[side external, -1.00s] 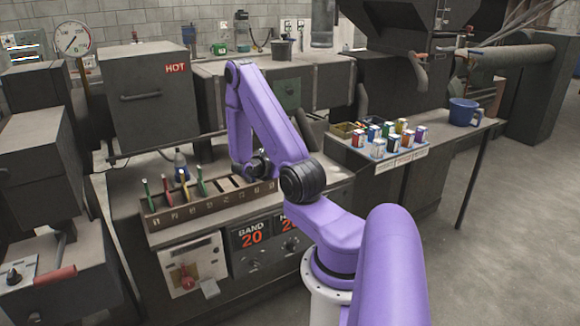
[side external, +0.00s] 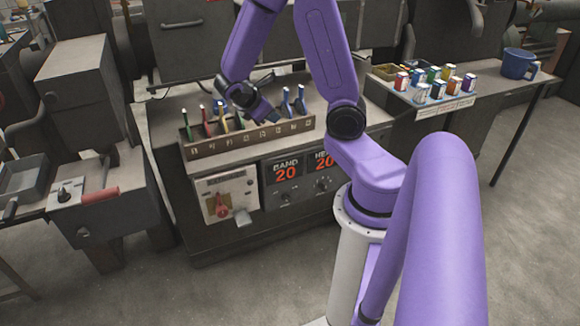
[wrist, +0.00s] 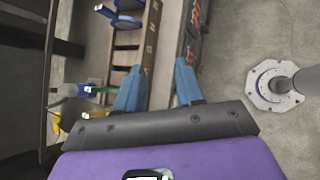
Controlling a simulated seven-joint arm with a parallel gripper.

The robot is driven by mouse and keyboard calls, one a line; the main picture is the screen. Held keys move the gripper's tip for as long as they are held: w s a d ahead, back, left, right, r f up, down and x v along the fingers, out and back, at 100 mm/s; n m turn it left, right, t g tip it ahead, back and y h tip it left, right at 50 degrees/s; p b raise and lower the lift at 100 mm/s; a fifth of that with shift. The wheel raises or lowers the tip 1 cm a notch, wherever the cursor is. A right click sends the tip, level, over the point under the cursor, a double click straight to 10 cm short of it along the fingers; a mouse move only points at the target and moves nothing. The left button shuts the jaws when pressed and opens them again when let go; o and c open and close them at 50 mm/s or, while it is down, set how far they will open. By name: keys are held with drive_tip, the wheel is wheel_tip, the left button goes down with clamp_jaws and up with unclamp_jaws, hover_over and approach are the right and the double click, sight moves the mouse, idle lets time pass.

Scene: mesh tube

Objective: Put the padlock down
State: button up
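My gripper (side external: 274,116) is low over the middle of a slotted rack (side external: 254,140). In the wrist view its two blue fingers (wrist: 158,72) stand apart with nothing seen held between them; the rack's front edge and the dark panel show beyond. I cannot make out a padlock for certain. A small red object (side external: 242,217) is on the front of a pale panel (side external: 210,204) below the rack, well under my gripper; it could be a padlock or a handle, too small to tell.
Green, red and yellow pieces (side external: 223,117) stand in the rack left of my gripper, blue pieces (side external: 288,102) to its right. A red-handled lever (side external: 100,196) sticks out at left.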

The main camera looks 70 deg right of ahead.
drive_tip(key=s+a+r+n+y, duration=0.1)
drive_tip(key=s+a+y, duration=0.4)
drive_tip(key=a, duration=0.7)
drive_tip(key=s+a+r+t+y, duration=0.1)
drive_tip(key=s+a+r+y, duration=0.2)
drive_tip(key=s+a, duration=0.7)
drive_tip(key=a+y, duration=0.2)
drive_tip(key=shift+s+a+n, duration=0.25)
drive_tip(key=shift+a+n, duration=0.1)
drive_tip(key=shift+n, duration=0.05)
